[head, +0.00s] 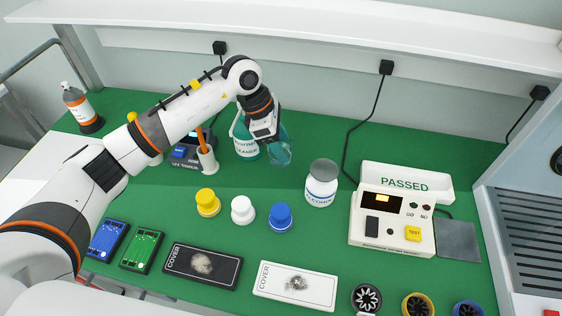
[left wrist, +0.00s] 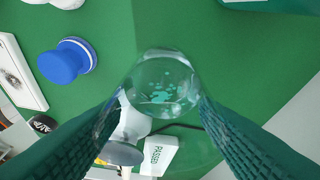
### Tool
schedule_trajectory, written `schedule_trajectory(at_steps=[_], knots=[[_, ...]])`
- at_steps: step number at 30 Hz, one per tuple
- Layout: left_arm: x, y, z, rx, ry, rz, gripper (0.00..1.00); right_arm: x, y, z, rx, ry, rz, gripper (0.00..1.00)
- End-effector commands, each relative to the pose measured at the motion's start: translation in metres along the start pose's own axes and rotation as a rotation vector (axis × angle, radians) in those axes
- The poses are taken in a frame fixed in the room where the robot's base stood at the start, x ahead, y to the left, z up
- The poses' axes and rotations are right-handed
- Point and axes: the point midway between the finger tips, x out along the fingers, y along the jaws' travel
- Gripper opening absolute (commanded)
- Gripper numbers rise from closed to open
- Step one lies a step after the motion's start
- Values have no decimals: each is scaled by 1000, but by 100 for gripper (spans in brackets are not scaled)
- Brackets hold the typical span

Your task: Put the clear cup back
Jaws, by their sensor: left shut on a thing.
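The clear cup (head: 280,151) is held by my left gripper (head: 270,136) above the green bench in the head view. In the left wrist view the cup (left wrist: 160,85) sits between the two teal fingers, which are shut on it, and bluish-green specks show in or through it. The cup's lower part is see-through, so I cannot tell its exact height above the bench. My right gripper is in neither view.
An alcohol bottle (head: 321,184) stands to the right. Yellow (head: 207,203), white (head: 242,210) and blue (head: 280,217) knobs stand in front. A tester (head: 392,218) marked PASSED is further right. Green bench between is clear.

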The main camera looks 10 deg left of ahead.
Motion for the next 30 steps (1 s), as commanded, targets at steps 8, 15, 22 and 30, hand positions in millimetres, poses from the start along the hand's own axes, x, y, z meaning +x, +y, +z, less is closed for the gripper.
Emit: schedule_trajectory(at_steps=[8,15,22,30], knots=[[29,-1,12,3,1,2,27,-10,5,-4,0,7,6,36],[55,-1,22,1,-1,4,27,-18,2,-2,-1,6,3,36],[63,-2,26,5,0,1,27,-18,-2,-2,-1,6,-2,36],[66,-2,27,4,-1,1,64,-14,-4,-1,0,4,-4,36]])
